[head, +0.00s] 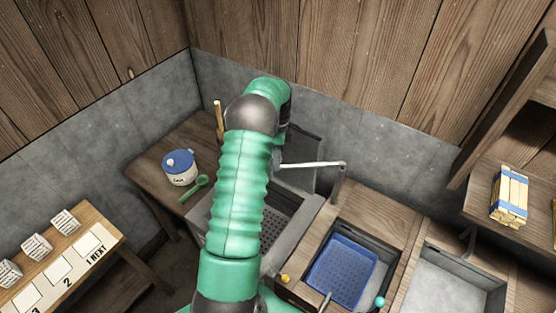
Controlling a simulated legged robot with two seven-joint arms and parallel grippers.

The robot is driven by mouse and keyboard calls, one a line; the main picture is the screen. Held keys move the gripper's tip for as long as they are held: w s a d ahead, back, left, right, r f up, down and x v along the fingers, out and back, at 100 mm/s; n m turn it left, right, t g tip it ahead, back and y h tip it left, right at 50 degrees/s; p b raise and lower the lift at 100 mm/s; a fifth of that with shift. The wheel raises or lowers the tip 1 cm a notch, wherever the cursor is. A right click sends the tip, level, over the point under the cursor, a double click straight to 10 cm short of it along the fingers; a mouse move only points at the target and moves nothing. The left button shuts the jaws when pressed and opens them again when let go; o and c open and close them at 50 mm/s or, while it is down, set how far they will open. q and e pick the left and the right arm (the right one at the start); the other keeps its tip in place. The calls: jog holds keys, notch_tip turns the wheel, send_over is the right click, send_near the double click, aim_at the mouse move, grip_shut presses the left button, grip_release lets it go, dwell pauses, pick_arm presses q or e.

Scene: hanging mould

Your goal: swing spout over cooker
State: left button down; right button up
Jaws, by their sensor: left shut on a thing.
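The spout (315,164) is a thin white tube. It runs left from the top of a grey upright post (338,187) and ends near my left gripper (279,158). My left gripper is mostly hidden behind my green arm and is shut on the spout's free end. What looks like the cooker is a grey open box (308,204) with a perforated floor, below and left of the post. The spout's left part lies across the back of this box in the view. My right gripper is not in view.
A blue perforated tray (342,272) sits in a basin at front right, with a grey sink (449,283) beyond it. A lidded white pot (180,168) and green spoon (194,188) are on the left table. A shelf at right holds a yellow bundle (510,196).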

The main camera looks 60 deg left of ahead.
pick_arm(q)
jog(key=c, duration=1.2)
grip_release()
jog(key=shift+d+f, duration=0.15)
jog(key=shift+f, duration=0.05)
jog(key=shift+c, duration=0.2)
jog(key=shift+o, duration=0.4)
jog(key=shift+w+a, duration=0.2)
jog(key=shift+a+r, duration=0.1)
jog(key=shift+r, duration=0.3)
notch_tip(320, 180, up, 15)
jog(key=w+a, duration=0.2)
jog(key=shift+w+a+r, duration=0.2)
jog(key=shift+a, duration=0.1)
jog(key=shift+w+d, duration=0.1)
jog(key=shift+d, duration=0.05)
